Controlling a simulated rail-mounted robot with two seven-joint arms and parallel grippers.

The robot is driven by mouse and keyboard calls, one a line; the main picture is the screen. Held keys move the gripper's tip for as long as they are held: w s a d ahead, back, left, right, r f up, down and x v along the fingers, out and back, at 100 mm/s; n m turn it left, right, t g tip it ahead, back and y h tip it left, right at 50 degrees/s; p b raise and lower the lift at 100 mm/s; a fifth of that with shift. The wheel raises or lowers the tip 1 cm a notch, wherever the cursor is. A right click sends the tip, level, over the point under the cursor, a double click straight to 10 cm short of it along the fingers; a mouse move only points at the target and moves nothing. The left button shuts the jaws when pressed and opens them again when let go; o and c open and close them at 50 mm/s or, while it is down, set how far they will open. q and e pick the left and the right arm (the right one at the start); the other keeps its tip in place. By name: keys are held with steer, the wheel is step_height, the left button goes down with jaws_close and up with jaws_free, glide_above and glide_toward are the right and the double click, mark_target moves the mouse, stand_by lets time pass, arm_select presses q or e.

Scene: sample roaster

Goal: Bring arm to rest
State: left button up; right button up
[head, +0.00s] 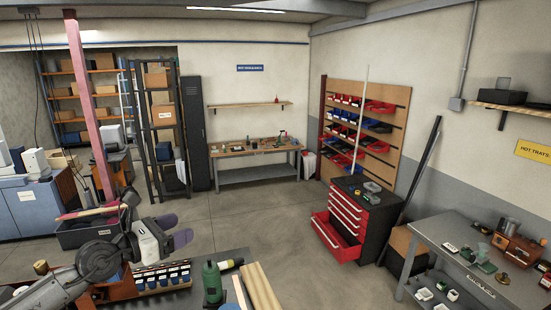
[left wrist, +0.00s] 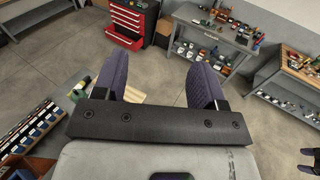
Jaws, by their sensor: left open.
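My left gripper (head: 178,229) is in the lower left of the head view, raised in front of the workbench. Its two purple fingers are apart with nothing between them. In the left wrist view the fingers (left wrist: 161,84) stand well apart, with only floor and bench far beyond them. My right gripper does not show in the head view. A dark two-pronged shape cut off at the right edge of the left wrist view may be part of it, but its state cannot be told.
A near bench holds a row of blue bins (head: 150,278), a green bottle (head: 212,284) and wooden boards (head: 262,290). A pink post (head: 88,105) rises behind my left arm. A red tool chest (head: 345,220) has open drawers. A grey table (head: 470,262) stands right. Middle floor is clear.

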arm_select(q)
steer(key=s+r+n+t+y, duration=0.4)
steer(key=r+n+t+y, duration=0.25)
steer(key=r+n, duration=0.55)
steer(key=s+r+n+t+y, duration=0.55)
steer(key=r+n+t, duration=0.2)
steer(key=n, duration=0.85)
steer(key=s+d+f+n+g, duration=0.1)
steer(key=s+f+n+g, duration=0.35)
steer(key=f, duration=0.65)
steer(key=s+f+n+g, duration=0.4)
steer(key=f+g, duration=0.1)
steer(key=f, duration=0.5)
steer(key=s+d+f+n+g, duration=0.1)
steer(key=s+f+n+g, duration=0.3)
steer(key=f, duration=0.7)
steer(key=s+f+n+g+h, duration=0.1)
steer(key=s+f+g, duration=0.8)
steer(key=s+f, duration=1.7)
steer(key=shift+s+a+f+n+g, duration=0.25)
steer(key=shift+f+n+g, duration=0.15)
steer(key=shift+n, duration=0.45)
